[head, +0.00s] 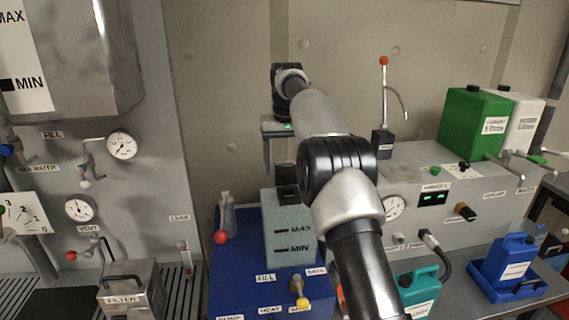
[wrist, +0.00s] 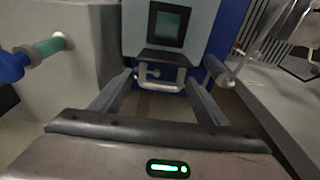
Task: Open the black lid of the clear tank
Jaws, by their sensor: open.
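The clear tank (head: 290,240), marked MAX and MIN, stands on a blue base. A dark square opening shows in its top (wrist: 166,26) in the wrist view. The black lid (head: 286,174) appears raised at the tank's back edge, and shows nearly edge-on in the wrist view (wrist: 162,57). A silver handle (wrist: 160,82) is on the lid's outer side. My gripper (wrist: 159,86) is open, with its fingers on either side of the handle; contact is unclear. In the head view my gripper (head: 280,165) hangs just behind the tank, partly covered by my arm.
The blue base (head: 235,275) has a red-knobbed lever (head: 221,237) and a yellow-knobbed valve (head: 302,302). A grey panel with a gauge (head: 393,208) stands right of the tank. A teal can (head: 418,289) and blue can (head: 512,258) stand at front right.

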